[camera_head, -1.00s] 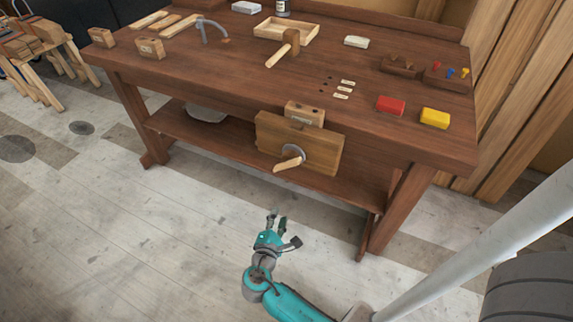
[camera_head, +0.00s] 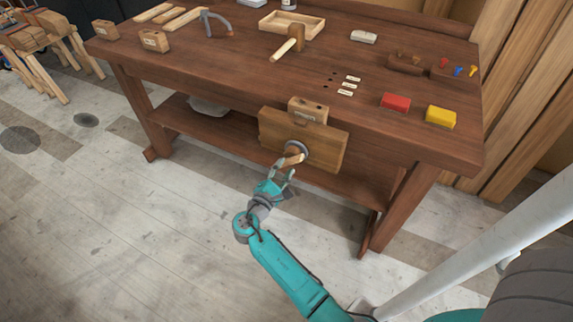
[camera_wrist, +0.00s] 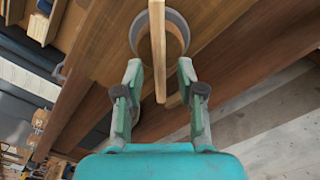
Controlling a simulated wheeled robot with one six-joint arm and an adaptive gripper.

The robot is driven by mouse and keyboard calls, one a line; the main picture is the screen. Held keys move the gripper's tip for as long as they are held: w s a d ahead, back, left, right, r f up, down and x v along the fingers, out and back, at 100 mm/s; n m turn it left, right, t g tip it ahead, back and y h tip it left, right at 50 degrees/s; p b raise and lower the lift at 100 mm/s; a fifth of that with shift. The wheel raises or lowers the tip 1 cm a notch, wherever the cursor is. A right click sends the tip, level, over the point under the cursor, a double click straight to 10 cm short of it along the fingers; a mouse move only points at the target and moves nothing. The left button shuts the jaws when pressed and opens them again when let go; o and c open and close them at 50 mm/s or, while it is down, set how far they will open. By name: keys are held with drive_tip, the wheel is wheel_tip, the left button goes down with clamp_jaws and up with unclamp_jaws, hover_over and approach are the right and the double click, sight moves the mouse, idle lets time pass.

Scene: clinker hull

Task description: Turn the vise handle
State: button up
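The vise (camera_head: 325,143) is a wooden block on the front of the workbench. Its light wooden handle (camera_head: 290,159) sticks out from a grey round hub (camera_head: 298,150). In the wrist view the handle (camera_wrist: 158,50) runs up and down across the grey hub (camera_wrist: 178,36). My gripper (camera_head: 283,170) is just in front of the handle. In the wrist view my gripper (camera_wrist: 160,75) is open, with one finger on each side of the handle's lower end. Gaps show between the handle and both fingers.
The workbench (camera_head: 230,65) holds a mallet (camera_head: 289,42), a red block (camera_head: 395,101), a yellow block (camera_head: 440,117) and a shallow wooden tray (camera_head: 291,24). A lower shelf (camera_head: 235,131) runs under it. The floor in front is clear.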

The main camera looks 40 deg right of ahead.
sight(291, 158)
drive_tip(key=shift+x, duration=1.15)
clamp_jaws()
drive_tip(key=shift+m, duration=0.3)
drive_tip(key=m, duration=0.3)
drive_tip(key=shift+r+m, duration=0.1)
drive_tip(key=shift+m, duration=2.3)
drive_tip(key=shift+a, duration=0.1)
